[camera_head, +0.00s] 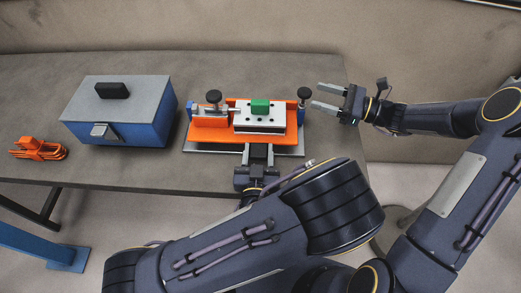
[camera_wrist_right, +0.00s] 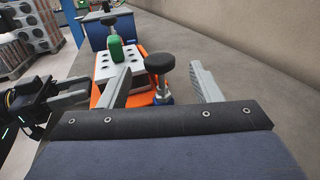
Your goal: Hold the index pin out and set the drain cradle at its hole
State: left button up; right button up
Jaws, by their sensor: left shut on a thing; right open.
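An orange fixture (camera_head: 292,137) stands on the table. Its light metal block with dark holes (camera_head: 246,118), apparently the drain cradle, has a green piece (camera_head: 260,106) on top. A black knob on a metal stem (camera_head: 304,93), likely the index pin, stands upright at the fixture's right end; it also shows in the right wrist view (camera_wrist_right: 160,63). My left gripper (camera_head: 257,150) is shut at the block's front edge; its exact grip is unclear. My right gripper (camera_head: 315,95) is open and empty, just right of the knob. In its wrist view the knob appears between the fingers.
Another black knob (camera_head: 213,96) stands at the fixture's left. A blue box with a grey lid (camera_head: 145,113) is left of the fixture, and an orange bundle (camera_head: 38,150) lies at the far left. The table's right edge lies under my right gripper.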

aim_at(305, 91)
jog(key=shift+x, duration=2.75)
jog(key=c, duration=1)
